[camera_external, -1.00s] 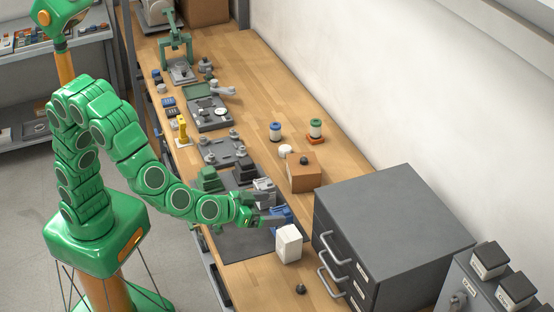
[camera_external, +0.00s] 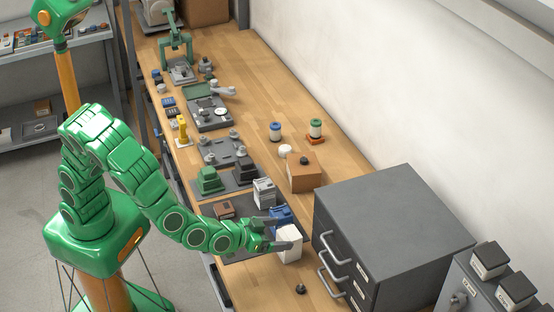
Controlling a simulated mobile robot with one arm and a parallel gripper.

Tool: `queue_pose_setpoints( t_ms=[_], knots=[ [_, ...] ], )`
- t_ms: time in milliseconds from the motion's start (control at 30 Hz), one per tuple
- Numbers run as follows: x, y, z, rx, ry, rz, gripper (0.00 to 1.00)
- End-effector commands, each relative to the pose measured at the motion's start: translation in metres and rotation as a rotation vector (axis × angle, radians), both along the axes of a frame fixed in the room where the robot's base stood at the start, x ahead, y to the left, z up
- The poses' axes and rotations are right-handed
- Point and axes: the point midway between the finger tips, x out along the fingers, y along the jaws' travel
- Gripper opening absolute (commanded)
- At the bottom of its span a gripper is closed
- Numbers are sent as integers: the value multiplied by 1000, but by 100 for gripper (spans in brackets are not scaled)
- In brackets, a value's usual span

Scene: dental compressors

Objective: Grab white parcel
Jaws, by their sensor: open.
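The white parcel (camera_external: 290,249) is a small upright box on the bench, at the right edge of a dark grey mat (camera_external: 238,247). One finger overlaps the parcel's near top in the picture. I cannot tell whether the fingers touch it or reach around both sides.
A blue item (camera_external: 281,215) stands just behind my gripper, with a grey-white box (camera_external: 264,191) beyond it. A grey drawer cabinet (camera_external: 395,225) with handles stands right of the parcel. A small dark knob (camera_external: 300,289) lies in front. The front bench (camera_external: 262,287) is mostly bare.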

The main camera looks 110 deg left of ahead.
Motion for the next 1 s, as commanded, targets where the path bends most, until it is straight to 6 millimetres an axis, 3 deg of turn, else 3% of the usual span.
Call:
queue_pose_setpoints(
  t_ms=[300,500,867,1000],
  knots=[
    [17,18,-21,3,5,0,94],
    [26,30,-26,2,2,2,94],
    [29,32,-27,1,1,-1,94],
    [29,32,-27,1,1,-1,72]
  ],
)
